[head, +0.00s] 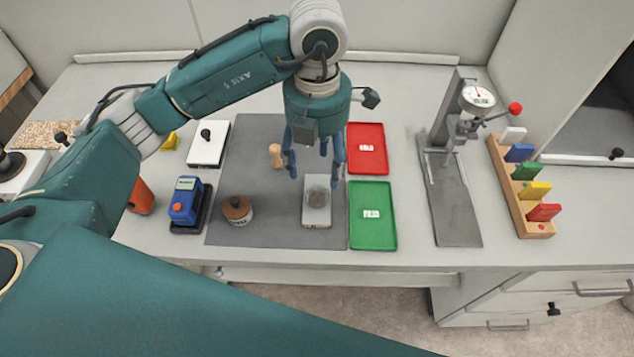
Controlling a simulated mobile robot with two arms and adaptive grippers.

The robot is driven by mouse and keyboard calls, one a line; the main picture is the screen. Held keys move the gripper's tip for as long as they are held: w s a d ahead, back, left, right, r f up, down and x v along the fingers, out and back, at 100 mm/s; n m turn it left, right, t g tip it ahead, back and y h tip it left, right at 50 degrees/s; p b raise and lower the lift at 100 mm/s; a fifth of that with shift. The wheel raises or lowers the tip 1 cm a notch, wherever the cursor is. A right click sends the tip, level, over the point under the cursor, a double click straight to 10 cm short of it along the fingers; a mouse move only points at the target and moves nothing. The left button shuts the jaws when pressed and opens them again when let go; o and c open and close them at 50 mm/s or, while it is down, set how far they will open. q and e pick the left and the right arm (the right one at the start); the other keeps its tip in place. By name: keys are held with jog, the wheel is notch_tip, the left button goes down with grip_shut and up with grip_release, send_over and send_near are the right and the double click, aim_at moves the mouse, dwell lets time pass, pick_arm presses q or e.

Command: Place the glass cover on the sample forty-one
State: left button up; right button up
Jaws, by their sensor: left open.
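A light flat plate (318,222) lies on the grey mat (265,235), with a small round greyish patch (317,195) on it. I cannot read a number there, and no clear glass cover can be told apart from it. A pale square plate with a black knob (208,143) lies at the mat's upper left; I cannot tell if it is glass. My left gripper (314,178) points down with its blue fingers spread open, and in the picture it is just above the greyish patch. I see nothing between the fingers. My right gripper is not in view.
Red (367,135) and green (371,237) trays lie right of the mat. Further right stand a gauge stand (455,195) and a wooden rack (520,190) of coloured blocks. A brown-lidded jar (238,208), a wooden peg (275,155) and a blue device (186,200) are left.

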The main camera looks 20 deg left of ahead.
pick_arm(q)
notch_tip(320, 180, up, 3)
jog(key=shift+r, duration=0.1)
dwell(0.4)
